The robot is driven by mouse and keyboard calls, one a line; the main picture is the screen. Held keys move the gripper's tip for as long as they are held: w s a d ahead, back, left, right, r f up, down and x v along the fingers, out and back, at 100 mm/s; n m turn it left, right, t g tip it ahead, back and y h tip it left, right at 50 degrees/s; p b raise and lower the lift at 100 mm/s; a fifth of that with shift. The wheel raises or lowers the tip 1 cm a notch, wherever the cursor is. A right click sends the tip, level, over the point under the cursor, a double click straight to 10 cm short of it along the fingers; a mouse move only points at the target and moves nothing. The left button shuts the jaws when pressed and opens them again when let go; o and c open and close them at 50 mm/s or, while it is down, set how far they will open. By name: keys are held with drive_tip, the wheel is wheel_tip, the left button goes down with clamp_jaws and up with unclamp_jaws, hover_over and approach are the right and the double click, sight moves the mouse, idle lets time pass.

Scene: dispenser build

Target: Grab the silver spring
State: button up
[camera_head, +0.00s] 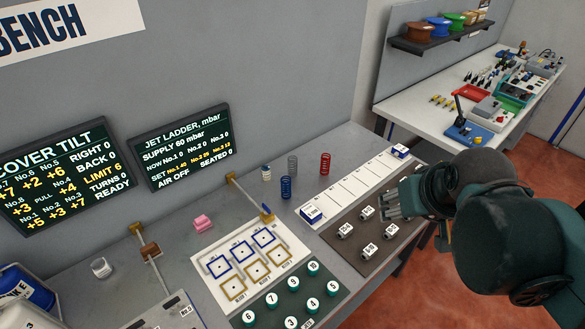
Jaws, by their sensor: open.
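The silver spring (292,166) stands upright on the grey bench, towards the back wall. A blue spring (286,187) stands just in front of it, and a red spring (325,163) stands to its right. My gripper (388,206) is at the right, over the dark mat with small numbered blocks. It is open with nothing seen between its fingers. It is well to the right of the silver spring and apart from it.
A white strip (355,188) with marked cells lies between the springs and my gripper. A brass-ended bar (250,195) stands left of the springs. The bench around the springs is fairly clear.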

drive_tip(key=w+a+r+n+g, duration=0.1)
drive_tip(key=w+a+n, duration=0.15)
drive_tip(key=w, duration=0.45)
drive_tip(key=w+a+r+n+g, duration=0.1)
drive_tip(key=w+a+r+n, duration=0.15)
drive_tip(key=w, duration=0.55)
drive_tip(key=n+g, duration=0.3)
drive_tip(key=n, duration=0.5)
hover_over(292, 157)
drive_tip(key=s+d, duration=0.8)
drive_tip(key=d, duration=0.2)
wheel_tip(292, 157, down, 14)
drive_tip(key=w+a+f+n, duration=0.1)
drive_tip(key=w+a+f, duration=0.1)
drive_tip(key=a+f, duration=0.1)
drive_tip(key=w+a+f+n+g, duration=0.1)
drive_tip(key=w+a+f, duration=0.2)
drive_tip(key=f, duration=0.3)
drive_tip(key=w+a+f+n, duration=0.2)
drive_tip(key=a+f, duration=0.1)
drive_tip(key=f, duration=0.1)
drive_tip(key=shift+w+a+f, duration=0.15)
drive_tip(key=shift+w+f, duration=0.05)
drive_tip(key=shift+f, duration=0.1)
drive_tip(key=shift+w+a+f+n+g, duration=0.2)
drive_tip(key=shift+a+f+n+g, duration=0.15)
drive_tip(key=shift+f, duration=0.35)
drive_tip(key=shift+f, duration=0.1)
drive_tip(key=shift+f, duration=1.2)
drive_tip(key=shift+f, duration=0.1)
